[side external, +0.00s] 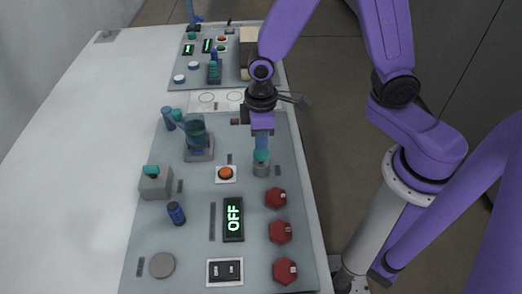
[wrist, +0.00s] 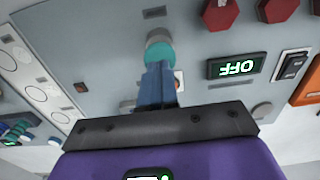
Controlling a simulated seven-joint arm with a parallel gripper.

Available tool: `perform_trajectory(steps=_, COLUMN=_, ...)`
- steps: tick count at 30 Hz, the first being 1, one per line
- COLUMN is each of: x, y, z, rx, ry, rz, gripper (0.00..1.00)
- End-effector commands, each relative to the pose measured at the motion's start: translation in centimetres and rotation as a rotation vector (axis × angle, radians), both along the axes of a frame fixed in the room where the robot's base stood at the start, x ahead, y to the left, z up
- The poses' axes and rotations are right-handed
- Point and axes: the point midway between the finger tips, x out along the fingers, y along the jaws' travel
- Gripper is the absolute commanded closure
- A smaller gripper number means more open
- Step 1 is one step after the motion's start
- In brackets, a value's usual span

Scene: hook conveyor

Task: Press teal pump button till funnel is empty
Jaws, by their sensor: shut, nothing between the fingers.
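A teal button (side external: 261,155) tops a short grey cylinder (side external: 261,169) on the right of the panel; in the wrist view the teal button (wrist: 158,53) lies just beyond my fingertips. My gripper (side external: 261,147) is shut and empty, pointing down directly over this button. The fingertips (wrist: 158,66) look at or very near its top; I cannot tell if it is pressed down. A dark teal, see-through funnel-like cup (side external: 195,131) stands on a grey base to the left. Its fill level is too small to tell. Another teal knob (side external: 151,170) sits on a grey box at the left.
The grey panel (side external: 190,235) also carries an orange button (side external: 226,173), a display (side external: 233,219) reading OFF, several red hexagonal knobs (side external: 280,231), a blue cylinder (side external: 176,213) and black switches (side external: 225,271). A second panel (side external: 200,70) lies behind. The white table is clear at the left.

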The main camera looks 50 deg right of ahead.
Motion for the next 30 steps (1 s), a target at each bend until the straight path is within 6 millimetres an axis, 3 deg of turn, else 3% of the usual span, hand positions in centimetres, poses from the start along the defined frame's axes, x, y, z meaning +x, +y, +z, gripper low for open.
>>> perform_trajectory(steps=30, x=0.0, y=0.0, z=-2.6, rx=-0.001, ry=0.001, rz=0.000, gripper=1.00)
